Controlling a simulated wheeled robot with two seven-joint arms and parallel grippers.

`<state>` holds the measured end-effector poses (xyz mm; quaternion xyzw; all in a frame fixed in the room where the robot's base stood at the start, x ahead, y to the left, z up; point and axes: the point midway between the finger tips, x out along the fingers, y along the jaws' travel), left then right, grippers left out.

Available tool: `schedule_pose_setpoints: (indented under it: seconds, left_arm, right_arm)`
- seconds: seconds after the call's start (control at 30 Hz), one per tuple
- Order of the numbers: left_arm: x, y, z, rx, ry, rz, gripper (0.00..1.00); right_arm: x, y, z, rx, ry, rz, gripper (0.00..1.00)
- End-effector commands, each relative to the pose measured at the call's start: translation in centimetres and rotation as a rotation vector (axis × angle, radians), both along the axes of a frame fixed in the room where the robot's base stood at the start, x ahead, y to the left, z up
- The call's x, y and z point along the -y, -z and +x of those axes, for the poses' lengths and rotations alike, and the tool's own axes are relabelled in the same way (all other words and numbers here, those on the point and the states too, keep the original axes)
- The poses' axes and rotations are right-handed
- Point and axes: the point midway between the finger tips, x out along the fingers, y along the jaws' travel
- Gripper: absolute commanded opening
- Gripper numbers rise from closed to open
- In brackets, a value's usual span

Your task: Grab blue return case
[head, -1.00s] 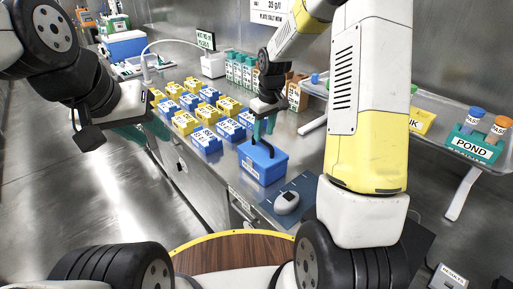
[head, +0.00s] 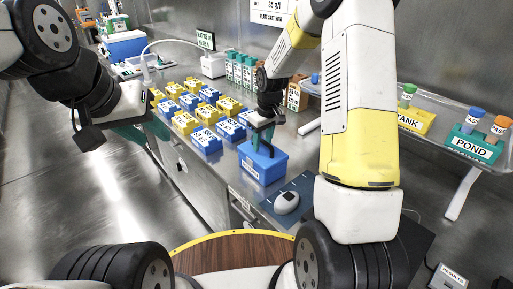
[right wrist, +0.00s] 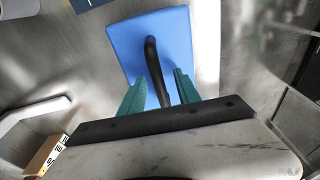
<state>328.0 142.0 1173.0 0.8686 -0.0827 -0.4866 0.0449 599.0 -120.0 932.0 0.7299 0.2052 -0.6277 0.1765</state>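The blue return case (head: 262,168) is a blue box with a white label and a black arched handle. It stands on the steel bench near its front edge. My right gripper (head: 262,140) is over the case with its green fingers pointing down at the handle. In the right wrist view the case (right wrist: 178,45) lies below the gripper (right wrist: 158,92). Its black handle (right wrist: 153,60) runs between the two spread fingers, with a gap on each side. My left gripper (head: 132,133) hangs at the left, away from the case; its fingers are partly hidden.
Several blue and yellow labelled boxes (head: 208,143) stand in rows left of the case. A grey device (head: 286,202) lies on a dark blue mat to its right front. A shelf at right holds a yellow tank rack (head: 412,119) and a green pond rack (head: 474,143).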

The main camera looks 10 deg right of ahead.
Motion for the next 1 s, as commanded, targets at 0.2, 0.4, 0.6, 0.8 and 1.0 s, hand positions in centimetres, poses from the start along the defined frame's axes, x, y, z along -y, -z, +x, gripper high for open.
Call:
schedule_pose_setpoints:
  seconds: [0.2, 0.4, 0.6, 0.8, 1.0]
  left_arm:
    - [0.00, 0.00, 0.00, 0.000, 0.000, 0.000, 0.36]
    - [0.00, 0.00, 0.00, 0.000, 0.000, 0.000, 0.36]
    - [0.00, 0.00, 0.00, 0.000, 0.000, 0.000, 0.36]
    - [0.00, 0.00, 0.00, 0.000, 0.000, 0.000, 0.36]
    - [0.00, 0.00, 0.00, 0.000, 0.000, 0.000, 0.36]
  right_arm:
    - [0.00, 0.19, -0.01, -0.001, 0.000, -0.001, 0.39]
    - [0.00, 0.19, -0.01, 0.000, 0.000, 0.000, 0.33]
    - [-0.01, 0.18, -0.01, 0.000, 0.000, 0.000, 0.00]
    - [0.00, 0.18, 0.00, 0.000, 0.000, 0.000, 0.00]
    - [0.00, 0.17, 0.00, 0.000, 0.000, 0.000, 0.00]
